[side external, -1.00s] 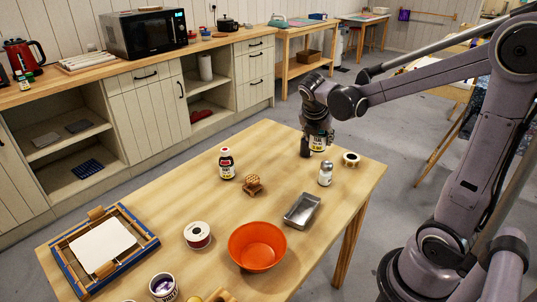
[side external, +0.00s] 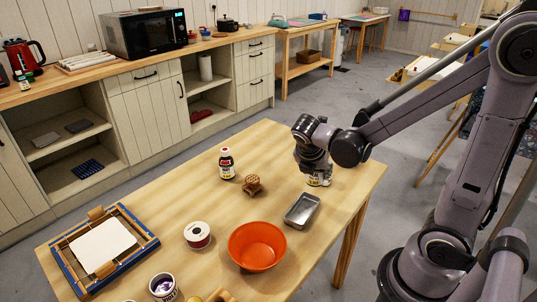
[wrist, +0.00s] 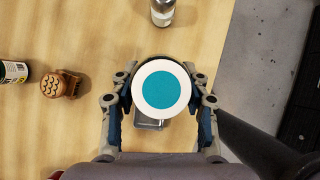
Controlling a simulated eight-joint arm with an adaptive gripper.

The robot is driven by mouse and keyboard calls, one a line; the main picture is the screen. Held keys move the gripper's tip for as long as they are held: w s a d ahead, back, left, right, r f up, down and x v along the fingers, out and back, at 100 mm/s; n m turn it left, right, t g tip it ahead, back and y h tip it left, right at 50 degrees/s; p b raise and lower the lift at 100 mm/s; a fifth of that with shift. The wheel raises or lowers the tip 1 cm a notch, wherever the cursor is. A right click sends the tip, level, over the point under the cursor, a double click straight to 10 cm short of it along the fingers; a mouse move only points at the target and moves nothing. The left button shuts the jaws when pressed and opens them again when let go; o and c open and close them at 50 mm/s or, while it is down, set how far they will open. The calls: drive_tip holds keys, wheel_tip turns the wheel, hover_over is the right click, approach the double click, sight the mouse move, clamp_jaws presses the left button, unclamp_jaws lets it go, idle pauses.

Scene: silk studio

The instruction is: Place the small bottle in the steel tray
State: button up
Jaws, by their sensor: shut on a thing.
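My gripper (side external: 313,167) is shut on a round container with a white lid and teal disc (wrist: 162,88). In the side view its pale, yellow-marked label (side external: 319,179) shows below the jaws, close to the right end of the table. The steel tray (side external: 302,211) lies front-left of the gripper and looks empty. In the wrist view part of the tray (wrist: 148,124) shows beyond the container, which covers the rest. A small clear bottle (wrist: 162,12) stands at the top edge of the wrist view, apart from my gripper. It is hidden in the side view.
An orange bowl (side external: 257,246) is beside the tray. The table's middle is mostly clear.

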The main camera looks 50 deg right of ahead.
drive_tip(key=w+a+f, duration=0.1)
drive_tip(key=a, duration=0.1)
drive_tip(key=w+a+f, duration=0.1)
drive_tip(key=w+f, duration=0.1)
drive_tip(key=shift+w+a+f, duration=0.1)
drive_tip(key=shift+w+a, duration=0.2)
drive_tip(key=shift+a, duration=0.05)
drive_tip(key=shift+f, duration=1.95)
drive_tip(key=shift+f, duration=0.1)
drive_tip(key=o, duration=1.2)
